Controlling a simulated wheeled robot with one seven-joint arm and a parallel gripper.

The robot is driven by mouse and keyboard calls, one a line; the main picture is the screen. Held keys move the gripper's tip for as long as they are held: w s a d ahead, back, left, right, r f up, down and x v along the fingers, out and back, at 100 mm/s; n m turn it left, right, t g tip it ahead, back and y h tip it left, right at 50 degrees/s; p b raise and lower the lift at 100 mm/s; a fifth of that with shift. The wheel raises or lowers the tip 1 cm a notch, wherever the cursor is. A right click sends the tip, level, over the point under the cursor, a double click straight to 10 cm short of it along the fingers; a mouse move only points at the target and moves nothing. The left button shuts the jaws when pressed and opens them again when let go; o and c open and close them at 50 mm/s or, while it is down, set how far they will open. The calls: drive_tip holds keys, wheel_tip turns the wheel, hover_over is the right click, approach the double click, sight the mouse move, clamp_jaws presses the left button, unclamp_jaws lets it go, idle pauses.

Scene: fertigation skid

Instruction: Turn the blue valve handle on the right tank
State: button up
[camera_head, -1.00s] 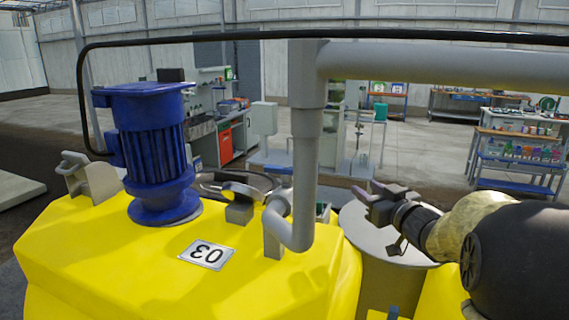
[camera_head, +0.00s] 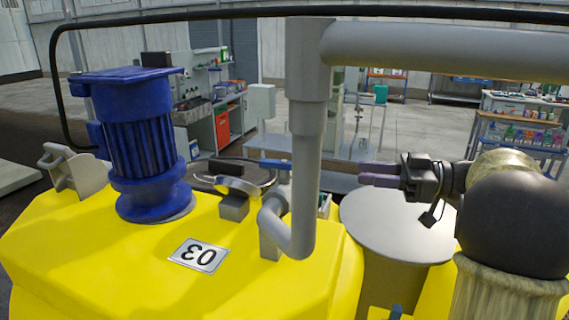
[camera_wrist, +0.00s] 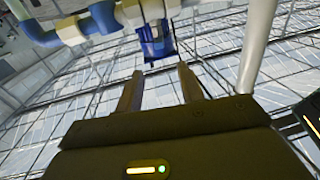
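My gripper (camera_head: 362,174) is at the right in the head view, above the round grey lid (camera_head: 398,225), with its purple-grey fingers pointing left toward the vertical pipe. In the wrist view its two fingers (camera_wrist: 160,68) stand apart with nothing between them. A blue part (camera_wrist: 156,40) hangs on a pale pipe with blue fittings beyond the fingertips, apart from them; I cannot tell whether it is the valve handle. In the head view a small blue bar (camera_head: 275,163) shows left of the pipe. Another blue piece (camera_head: 396,311) shows at the bottom edge. The right yellow tank (camera_head: 430,300) is mostly hidden.
A thick grey pipe (camera_head: 305,140) rises from the yellow tank marked 03 (camera_head: 120,265) and runs right above my arm. A blue motor (camera_head: 143,140) stands on that tank. A black hose (camera_head: 200,15) arches across the top. Benches (camera_head: 520,140) stand far behind.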

drive_tip(key=p, duration=0.7)
approach(260, 162)
drive_tip(key=x, duration=0.2)
drive_tip(key=w+x, duration=0.1)
drive_tip(key=x, duration=0.1)
drive_tip(key=shift+f, duration=0.1)
drive_tip(key=shift+a+f, duration=0.15)
drive_tip(key=shift+a, duration=0.4)
drive_tip(key=shift+w, duration=0.1)
clamp_jaws()
